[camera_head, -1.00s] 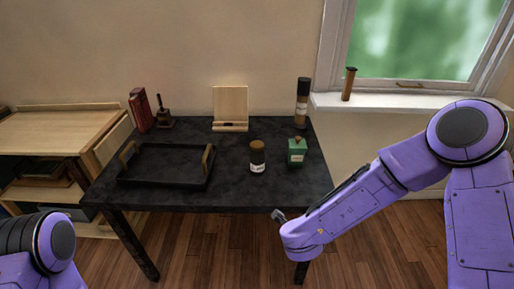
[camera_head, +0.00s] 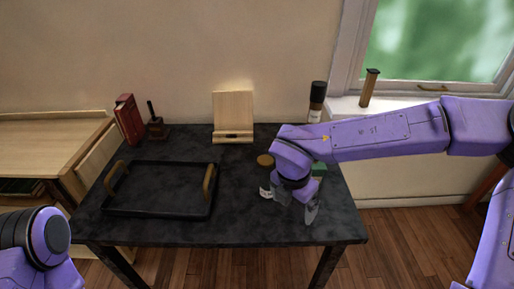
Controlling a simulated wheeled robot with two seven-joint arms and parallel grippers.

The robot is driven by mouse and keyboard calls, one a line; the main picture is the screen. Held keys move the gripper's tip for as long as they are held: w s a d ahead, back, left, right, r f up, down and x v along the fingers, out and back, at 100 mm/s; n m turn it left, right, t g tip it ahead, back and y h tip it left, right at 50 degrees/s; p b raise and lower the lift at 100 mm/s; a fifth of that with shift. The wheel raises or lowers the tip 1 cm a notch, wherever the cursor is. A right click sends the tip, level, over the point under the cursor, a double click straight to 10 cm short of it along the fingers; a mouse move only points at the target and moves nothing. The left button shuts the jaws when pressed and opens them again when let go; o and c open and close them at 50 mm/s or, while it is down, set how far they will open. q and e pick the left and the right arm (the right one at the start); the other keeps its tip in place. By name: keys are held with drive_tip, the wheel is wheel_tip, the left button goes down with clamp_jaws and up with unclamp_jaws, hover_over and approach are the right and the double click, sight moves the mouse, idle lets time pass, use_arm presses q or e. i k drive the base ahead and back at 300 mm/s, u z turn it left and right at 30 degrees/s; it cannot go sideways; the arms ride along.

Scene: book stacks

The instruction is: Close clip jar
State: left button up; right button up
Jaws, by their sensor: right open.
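A small jar with a round brown lid (camera_head: 264,161) stands on the dark table, right of centre. Its white label (camera_head: 265,191) shows at the left of my right gripper, and much of its body is hidden behind my arm. A green container (camera_head: 319,169) stands to the right, mostly covered by my wrist. I cannot tell which of the two is the clip jar, or whether a clip is open. My right gripper (camera_head: 302,206) points down over the table in front of them, open; contact with the jar is unclear. Only a link of my left arm shows, at lower left.
A black tray (camera_head: 160,212) with wooden handles fills the left of the table (camera_head: 240,228). Red books (camera_head: 128,119), a dark wooden object (camera_head: 156,125), a wooden stand (camera_head: 233,114) and a tall dark-topped bottle (camera_head: 317,98) line the back. The table's front middle is clear.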

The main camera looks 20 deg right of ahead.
sight(266, 195)
drive_tip(key=i, duration=0.95)
